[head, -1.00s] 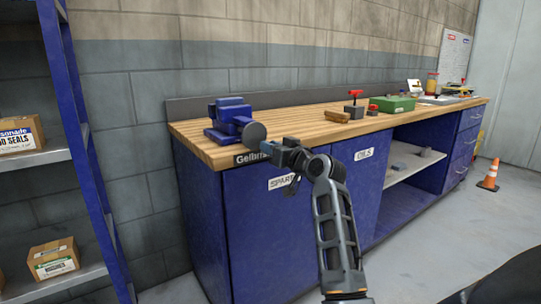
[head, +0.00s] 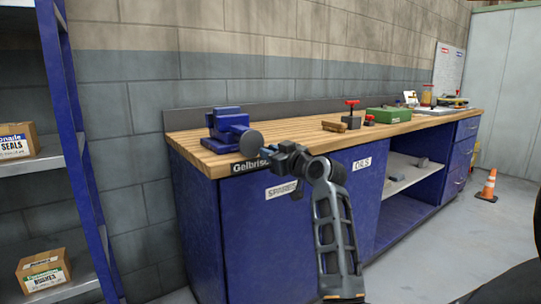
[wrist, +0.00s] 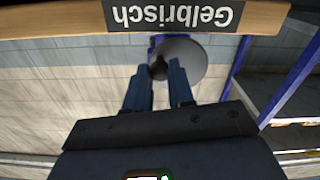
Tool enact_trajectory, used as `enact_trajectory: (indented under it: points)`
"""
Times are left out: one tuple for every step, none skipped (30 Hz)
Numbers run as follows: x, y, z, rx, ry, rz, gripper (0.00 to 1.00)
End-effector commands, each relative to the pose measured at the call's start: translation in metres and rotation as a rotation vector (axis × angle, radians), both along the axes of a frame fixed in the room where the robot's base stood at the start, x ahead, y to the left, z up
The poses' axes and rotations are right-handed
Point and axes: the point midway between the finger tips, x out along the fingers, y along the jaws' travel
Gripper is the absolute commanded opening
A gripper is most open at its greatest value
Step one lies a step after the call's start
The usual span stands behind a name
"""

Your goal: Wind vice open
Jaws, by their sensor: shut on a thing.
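The blue vice (head: 228,121) stands on the left end of the wooden workbench (head: 190,147). Its round grey handwheel (head: 250,140) faces the front of the bench; it also shows in the wrist view (wrist: 188,58). My gripper (head: 268,152) is at the wheel, just off the bench's front edge. In the wrist view my two fingers (wrist: 157,74) close around a small dark knob (wrist: 158,66) on the wheel's face. My fingertips hide part of the knob. I cannot tell how wide the vice jaws stand.
The bench edge with its "Gelbrisch" label (head: 250,165) is close to my gripper. A red-handled tool (head: 351,112), a wooden block (head: 334,126) and a green box (head: 388,115) lie further right. A blue shelf rack (head: 75,120) stands left. An orange cone (head: 487,186) is far right.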

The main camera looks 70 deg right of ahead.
Motion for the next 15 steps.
enact_trajectory:
  points:
    - [-0.0023,-0.0026,-0.0012,-0.009,0.006,-0.007,0.0]
    - [-0.0025,-0.0029,-0.0013,-0.023,0.015,-0.007,0.0]
    - [-0.0028,-0.0034,-0.0012,-0.051,0.031,-0.007,0.0]
    - [-0.0031,-0.0038,-0.0011,-0.077,0.047,-0.008,0.0]
    - [-0.0035,-0.0043,-0.0002,-0.106,0.064,-0.008,0.0]
    - [-0.0038,-0.005,0.0013,-0.145,0.088,-0.009,0.0]
    - [-0.004,-0.0052,0.0025,-0.172,0.104,-0.009,0.0]
    - [-0.0041,-0.0054,0.0036,-0.196,0.119,-0.009,0.0]
    - [-0.0042,-0.0056,0.0048,-0.222,0.136,-0.008,0.0]
    - [-0.0043,-0.0056,0.0056,-0.236,0.145,-0.008,0.0]
    - [-0.0044,-0.0056,0.0065,-0.247,0.152,-0.008,0.0]
    - [-0.0044,-0.0057,0.0073,-0.253,0.157,-0.007,0.0]
    - [-0.0044,-0.0056,0.0077,-0.256,0.159,-0.007,0.0]
    - [-0.0042,-0.0056,0.008,-0.256,0.159,-0.007,0.0]
    - [-0.0042,-0.0056,0.0082,-0.256,0.159,-0.007,0.0]
